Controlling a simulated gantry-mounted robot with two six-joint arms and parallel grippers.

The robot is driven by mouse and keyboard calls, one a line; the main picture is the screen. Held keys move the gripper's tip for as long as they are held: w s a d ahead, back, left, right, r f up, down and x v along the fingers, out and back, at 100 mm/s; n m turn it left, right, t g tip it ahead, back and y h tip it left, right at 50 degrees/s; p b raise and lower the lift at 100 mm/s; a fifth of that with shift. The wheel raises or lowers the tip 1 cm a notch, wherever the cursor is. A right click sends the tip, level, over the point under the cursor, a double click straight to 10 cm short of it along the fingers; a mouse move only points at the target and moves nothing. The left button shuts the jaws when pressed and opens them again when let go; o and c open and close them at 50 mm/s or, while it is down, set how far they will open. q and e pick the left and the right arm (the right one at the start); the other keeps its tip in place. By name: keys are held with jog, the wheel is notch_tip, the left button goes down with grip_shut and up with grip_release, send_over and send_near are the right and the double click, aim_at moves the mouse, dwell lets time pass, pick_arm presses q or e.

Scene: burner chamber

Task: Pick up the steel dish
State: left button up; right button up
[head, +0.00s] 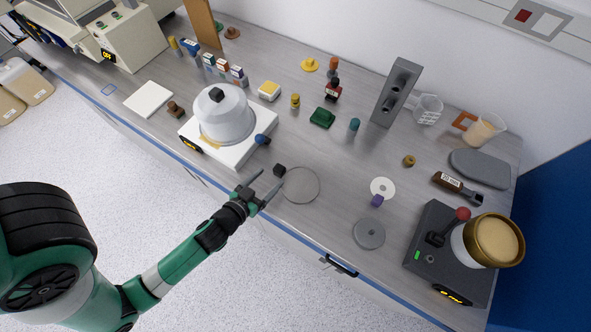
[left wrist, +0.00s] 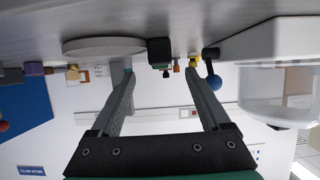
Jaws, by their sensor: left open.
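A flat round grey dish (head: 302,186), which looks like the steel dish, lies on the bench near its front edge. A small black block (head: 279,170) sits at its left rim like a handle. My left gripper (head: 271,178) is open and empty, its fingertips just short of the block. In the left wrist view, which looks upside down, the dish (left wrist: 100,46) shows at upper left. The black block (left wrist: 159,50) shows between and beyond the fingertips of the left gripper (left wrist: 161,64); contact cannot be seen. My right gripper is not in view.
A white hot plate (head: 240,153) with a glass dome (head: 224,118) and blue knob (head: 262,140) stands left of the dish. A grey disc (head: 369,234) and white ring (head: 383,187) lie to the right. A dark burner unit (head: 420,262) carries a gold-rimmed pot (head: 495,243).

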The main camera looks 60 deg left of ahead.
aim_at(279, 169)
pick_arm(q)
jog(key=shift+x, duration=0.9)
jog(key=shift+w+a, duration=0.15)
jog(key=shift+w, duration=0.1)
jog(key=p+x, duration=0.1)
jog(key=x, duration=0.3)
jog(key=shift+w+a+f, duration=0.1)
jog(key=shift+w+a, duration=0.05)
jog(key=shift+w, duration=0.1)
grip_shut()
